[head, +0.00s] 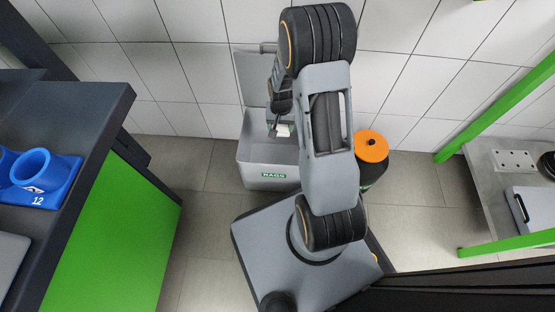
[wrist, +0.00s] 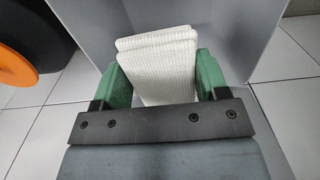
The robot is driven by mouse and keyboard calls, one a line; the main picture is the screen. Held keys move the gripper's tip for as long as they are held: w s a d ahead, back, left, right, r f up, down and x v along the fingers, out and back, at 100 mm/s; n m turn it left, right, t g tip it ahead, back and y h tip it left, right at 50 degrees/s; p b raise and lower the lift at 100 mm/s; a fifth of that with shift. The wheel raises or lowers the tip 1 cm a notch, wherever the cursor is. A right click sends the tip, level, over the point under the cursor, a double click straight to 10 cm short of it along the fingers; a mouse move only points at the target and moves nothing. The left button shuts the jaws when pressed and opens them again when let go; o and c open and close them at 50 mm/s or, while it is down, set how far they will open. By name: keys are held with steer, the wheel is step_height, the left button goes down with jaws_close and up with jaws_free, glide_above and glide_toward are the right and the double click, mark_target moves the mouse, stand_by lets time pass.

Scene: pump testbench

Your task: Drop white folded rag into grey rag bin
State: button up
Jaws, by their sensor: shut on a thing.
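The white folded rag (wrist: 160,68) is between the green fingers of my gripper (wrist: 158,80) in the wrist view. My gripper is shut on it. In the head view the rag (head: 283,130) shows as a small white patch below my gripper (head: 279,128), over the grey rag bin (head: 262,168). The bin has a green "RAGS" label on its front, and its lid is raised against the wall. In the wrist view the grey bin (wrist: 235,30) lies behind and below the rag. My arm hides the bin's right part in the head view.
A dark container with an orange lid (head: 371,147) stands right of the bin; its orange lid (wrist: 15,68) also shows in the wrist view. A dark bench with a green side panel (head: 112,235) is at left, carrying a blue holder (head: 45,175). A grey-topped bench (head: 500,190) is at right.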

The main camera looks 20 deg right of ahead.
steer(key=shift+f+b, duration=0.4)
steer(key=shift+f, duration=0.5)
steer(key=shift+d, duration=0.1)
steer(key=o, duration=1.1)
steer(key=shift+r, duration=0.1)
step_height(320, 180, up, 14)
steer(key=p, duration=0.6)
